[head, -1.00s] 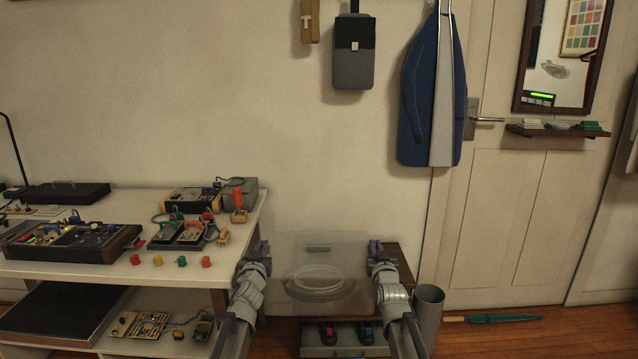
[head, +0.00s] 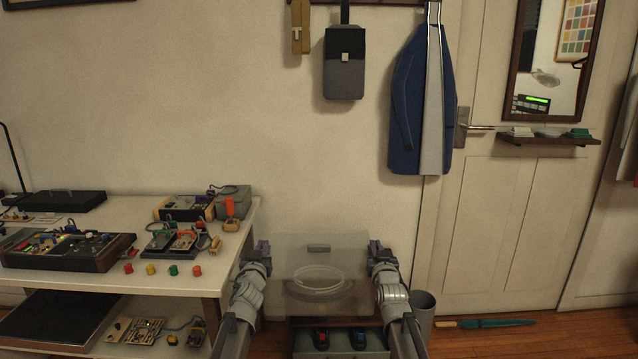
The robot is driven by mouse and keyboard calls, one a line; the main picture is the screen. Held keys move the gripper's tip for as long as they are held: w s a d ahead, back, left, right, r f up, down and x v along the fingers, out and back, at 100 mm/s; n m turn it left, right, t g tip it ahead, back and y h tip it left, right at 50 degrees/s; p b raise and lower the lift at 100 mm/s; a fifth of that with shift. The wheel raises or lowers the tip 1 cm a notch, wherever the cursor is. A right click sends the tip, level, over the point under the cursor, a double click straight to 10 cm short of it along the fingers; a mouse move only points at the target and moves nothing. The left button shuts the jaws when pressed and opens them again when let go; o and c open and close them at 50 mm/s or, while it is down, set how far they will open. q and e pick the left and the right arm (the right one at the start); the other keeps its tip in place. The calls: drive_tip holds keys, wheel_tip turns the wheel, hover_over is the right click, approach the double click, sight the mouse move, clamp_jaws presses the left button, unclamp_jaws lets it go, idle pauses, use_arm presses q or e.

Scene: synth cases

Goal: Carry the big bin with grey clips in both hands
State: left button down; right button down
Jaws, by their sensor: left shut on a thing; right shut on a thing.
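The big bin (head: 345,251) is a see-through box with a grey clip (head: 318,247) showing on its far side. A pale round dish-like thing (head: 318,275) shows in or through it. My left gripper (head: 262,250) is shut on the bin's left side. My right gripper (head: 376,250) is shut on its right side. The bin is held level between both hands, in front of the wall. The fingertips are small and partly hidden by my wrists.
A white table (head: 150,283) with electronic boxes stands at the left, close to my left arm. A low drawer or tray (head: 376,340) holding two dark items is below the bin. A grey waste bin (head: 424,303) stands right of my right arm. A green umbrella (head: 495,323) lies on the floor by the door (head: 495,235).

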use_arm(q)
drive_tip(key=shift+s+d+r, duration=0.1)
drive_tip(key=shift+d+r, duration=0.05)
drive_tip(key=shift+d, duration=0.25)
use_arm(e)
drive_tip(key=shift+d+r, duration=0.2)
drive_tip(key=shift+d, duration=0.2)
use_arm(q)
drive_tip(key=shift+r, duration=0.15)
use_arm(e)
drive_tip(key=shift+s+r, duration=0.1)
drive_tip(key=shift+r, duration=0.1)
